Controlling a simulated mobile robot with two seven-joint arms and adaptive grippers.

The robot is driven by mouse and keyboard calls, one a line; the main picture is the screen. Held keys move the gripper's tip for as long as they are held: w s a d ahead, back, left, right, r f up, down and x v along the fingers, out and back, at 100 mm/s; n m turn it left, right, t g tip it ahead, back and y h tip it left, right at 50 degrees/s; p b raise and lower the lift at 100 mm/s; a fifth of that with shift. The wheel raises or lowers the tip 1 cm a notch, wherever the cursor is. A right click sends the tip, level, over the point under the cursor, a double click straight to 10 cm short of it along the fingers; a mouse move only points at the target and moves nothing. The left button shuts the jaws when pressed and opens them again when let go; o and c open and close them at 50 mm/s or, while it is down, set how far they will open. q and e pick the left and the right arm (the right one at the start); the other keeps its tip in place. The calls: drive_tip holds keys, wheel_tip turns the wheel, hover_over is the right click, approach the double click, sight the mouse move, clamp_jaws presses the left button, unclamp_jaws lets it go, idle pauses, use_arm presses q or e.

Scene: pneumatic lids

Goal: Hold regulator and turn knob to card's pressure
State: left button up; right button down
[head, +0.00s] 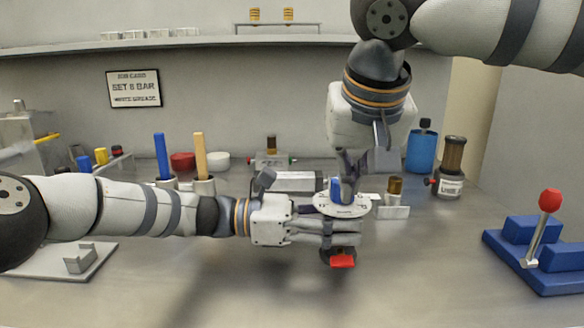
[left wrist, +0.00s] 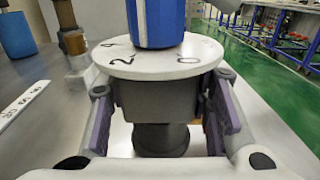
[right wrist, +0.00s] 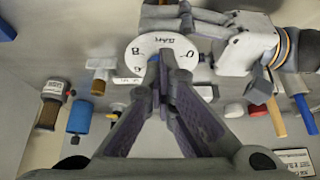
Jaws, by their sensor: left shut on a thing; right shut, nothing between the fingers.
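The regulator has a dark grey body (left wrist: 155,98), a white numbered dial (head: 343,211) and a blue knob (left wrist: 160,22) on top. My left gripper (head: 325,232) is shut around the body from the left; the dial sits above its fingers, upright. My right gripper (head: 347,183) points down at the knob from above, shut and empty. In the right wrist view its fingertips (right wrist: 158,72) cover most of the knob, so contact cannot be told. The job card (head: 134,88) on the back wall reads "SET", a blurred digit that looks like 6 or 8, "BAR", and "WHITE GREASE".
A blue base with a red-knobbed lever (head: 543,225) stands at the right. The front table (head: 440,290) is clear.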

use_arm(q)
drive_tip(key=shift+s+d+g, duration=0.15)
drive_tip(key=shift+s+g, duration=0.15)
use_arm(e)
drive_tip(key=shift+w+a+f, duration=0.1)
drive_tip(key=shift+f, duration=0.25)
use_arm(q)
drive_tip(key=shift+f, duration=0.1)
use_arm(e)
drive_tip(key=shift+s, duration=0.4)
use_arm(q)
drive_tip(key=shift+w, duration=0.2)
use_arm(e)
drive_tip(key=shift+r, duration=3.75)
drive_tip(key=shift+s+f, duration=0.15)
drive_tip(key=shift+f, duration=1.65)
drive_tip(key=shift+s+f, duration=0.1)
drive_tip(key=shift+f, duration=1.65)
use_arm(q)
drive_tip(key=shift+s, duration=0.1)
use_arm(e)
drive_tip(key=shift+w+d, duration=0.2)
drive_tip(key=shift+w, duration=0.45)
use_arm(q)
drive_tip(key=shift+s, duration=0.1)
use_arm(e)
drive_tip(key=shift+a+f, duration=0.2)
drive_tip(key=shift+f, duration=0.05)
drive_tip(key=shift+s, duration=0.1)
